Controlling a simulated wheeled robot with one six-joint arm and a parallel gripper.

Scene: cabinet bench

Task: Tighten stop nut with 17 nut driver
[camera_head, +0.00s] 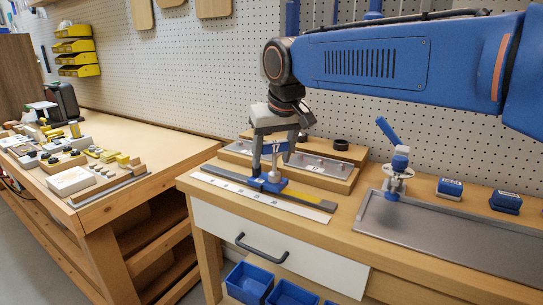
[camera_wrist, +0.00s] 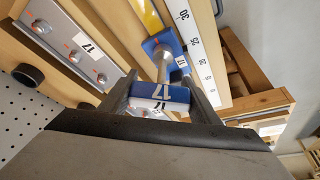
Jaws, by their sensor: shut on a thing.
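My gripper (camera_head: 271,160) is shut on the blue and white handle of the 17 nut driver (camera_head: 276,148), between its two fingers. In the wrist view the handle marked 17 (camera_wrist: 160,95) lies across the jaws, with a metal shaft (camera_wrist: 163,68) leading away from it. The shaft points down at the blue stop block (camera_head: 268,184), which sits on a rail beside a white ruler. The block also shows in the wrist view (camera_wrist: 165,42). The stop nut is hidden at the shaft's lower end, so I cannot tell whether the driver is seated on it.
A wooden holder with a metal plate (camera_head: 322,167) stands behind the rail; the wrist view shows labels marked 17 and several studs on it. A grey tray (camera_head: 450,240) lies to the right, with a blue-handled fixture (camera_head: 396,170) at its back left. Two blue blocks (camera_head: 450,187) stand behind it.

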